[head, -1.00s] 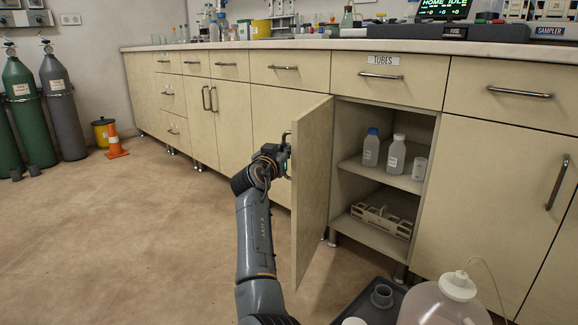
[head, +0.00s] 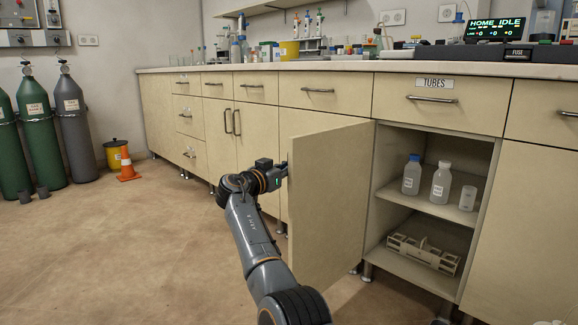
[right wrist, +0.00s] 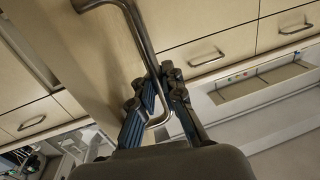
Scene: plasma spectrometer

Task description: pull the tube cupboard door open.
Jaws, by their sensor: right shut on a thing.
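The tube cupboard door (head: 325,205), pale wood, stands wide open on its hinges at the cupboard's left side, under the drawer labelled TUBES (head: 434,83). Its inner face shows in the head view. My right gripper (head: 284,171) is at the door's outer side near the free edge, partly hidden by the door. In the right wrist view my right gripper (right wrist: 160,92) is shut around the bent metal bar of the door handle (right wrist: 143,38). My left gripper is not in view.
Inside the cupboard are a blue-capped bottle (head: 412,175), a white-capped bottle (head: 441,183), a white cup (head: 467,198) and a rack (head: 424,254). Gas cylinders (head: 72,125), a yellow bin (head: 117,155) and an orange cone (head: 127,168) stand at left. The floor (head: 130,250) there is clear.

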